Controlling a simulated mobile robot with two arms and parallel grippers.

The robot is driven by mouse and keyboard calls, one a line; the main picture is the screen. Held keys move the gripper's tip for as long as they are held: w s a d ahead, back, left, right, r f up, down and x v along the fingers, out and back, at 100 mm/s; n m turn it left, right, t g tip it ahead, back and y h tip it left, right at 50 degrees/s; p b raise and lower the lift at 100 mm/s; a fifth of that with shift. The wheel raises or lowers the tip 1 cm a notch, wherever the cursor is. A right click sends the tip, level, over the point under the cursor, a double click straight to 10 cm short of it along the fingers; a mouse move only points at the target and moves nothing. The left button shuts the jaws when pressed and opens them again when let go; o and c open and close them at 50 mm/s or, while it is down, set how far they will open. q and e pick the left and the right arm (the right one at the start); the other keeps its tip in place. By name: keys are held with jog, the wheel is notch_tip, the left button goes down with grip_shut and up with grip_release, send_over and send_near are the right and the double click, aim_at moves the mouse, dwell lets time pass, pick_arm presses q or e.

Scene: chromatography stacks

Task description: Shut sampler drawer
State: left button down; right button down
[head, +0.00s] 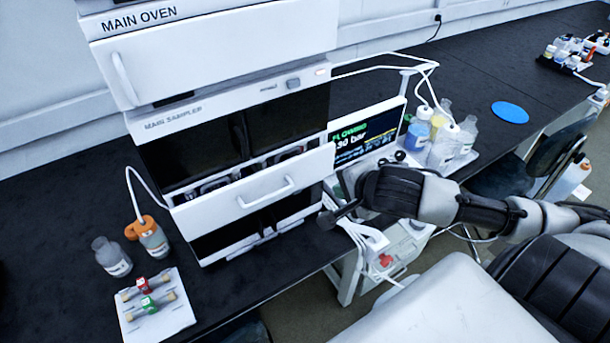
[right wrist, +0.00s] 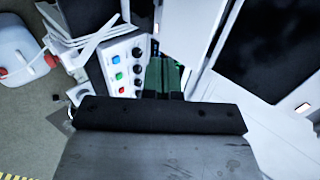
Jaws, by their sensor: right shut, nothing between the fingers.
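The sampler drawer (head: 215,213) is the white front with a bar handle (head: 266,192), low in the instrument stack labelled MAIN SAMPLER (head: 172,118) in the head view. It stands out from the stack, and part of its contents shows behind the front's top edge. My right gripper (head: 328,219) is shut and empty, to the right of the drawer front and a little below its handle. It looks apart from the drawer. In the right wrist view its closed fingers (right wrist: 163,77) point past a white panel with coloured buttons (right wrist: 123,72). My left gripper is out of view.
A display screen (head: 366,133) and several bottles (head: 443,148) stand right of the stack. White cables (head: 352,236) hang beside my right gripper. Small bottles (head: 111,257) and a white tray (head: 157,306) are at the left. The bench's black top (head: 60,215) is otherwise clear there.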

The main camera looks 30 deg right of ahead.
jog(key=p, duration=0.2)
send_near(309, 177)
notch_tip(309, 177, down, 4)
jog(key=w+p, duration=0.1)
jog(key=w, duration=0.2)
jog(key=shift+w, duration=0.35)
jog(key=shift+w+a+f, duration=0.1)
jog(key=shift+w+f, duration=0.1)
jog(key=shift+w, duration=0.35)
